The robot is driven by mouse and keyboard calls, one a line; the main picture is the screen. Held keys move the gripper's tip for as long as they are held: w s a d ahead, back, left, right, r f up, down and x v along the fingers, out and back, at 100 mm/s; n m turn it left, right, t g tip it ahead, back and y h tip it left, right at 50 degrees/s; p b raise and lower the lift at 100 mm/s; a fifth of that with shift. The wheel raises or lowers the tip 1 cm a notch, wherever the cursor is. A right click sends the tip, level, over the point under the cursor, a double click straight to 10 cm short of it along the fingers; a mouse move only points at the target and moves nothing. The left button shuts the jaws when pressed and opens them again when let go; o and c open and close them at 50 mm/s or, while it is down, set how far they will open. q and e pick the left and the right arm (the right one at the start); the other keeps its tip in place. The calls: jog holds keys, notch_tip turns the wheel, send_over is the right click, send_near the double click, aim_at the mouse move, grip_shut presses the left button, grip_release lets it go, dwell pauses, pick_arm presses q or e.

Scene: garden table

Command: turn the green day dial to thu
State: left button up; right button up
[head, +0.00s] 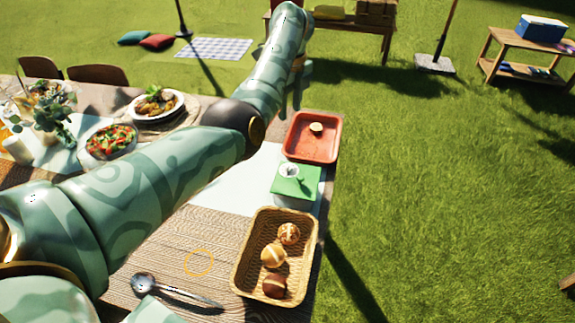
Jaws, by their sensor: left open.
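The green day dial (308,175) is a small green block with a white round dial face on top, standing near the right edge of the wooden table. A dark pointer seems to show on the white face, but the day marks are too small to read. My left gripper (296,100) hangs beyond the dial, past the red tray, partly hidden behind my own arm. It is open and apart from the dial. My right gripper is not in view.
A red tray (325,150) with one small roll lies just beyond the dial. A wicker basket (240,270) with several rolls stands on the near side. A spoon (185,291), a salad bowl (91,149) and a food plate (138,116) lie to the left. Grass lies beyond the table's right edge.

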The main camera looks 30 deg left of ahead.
aim_at(289, 166)
pick_arm(q)
notch_tip(289, 166, down, 20)
jog(key=b, duration=0.7)
jog(key=shift+s+r, duration=0.1)
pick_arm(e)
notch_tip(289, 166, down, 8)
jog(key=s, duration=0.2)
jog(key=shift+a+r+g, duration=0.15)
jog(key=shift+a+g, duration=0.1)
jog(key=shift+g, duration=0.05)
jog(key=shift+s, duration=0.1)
pick_arm(q)
grip_shut()
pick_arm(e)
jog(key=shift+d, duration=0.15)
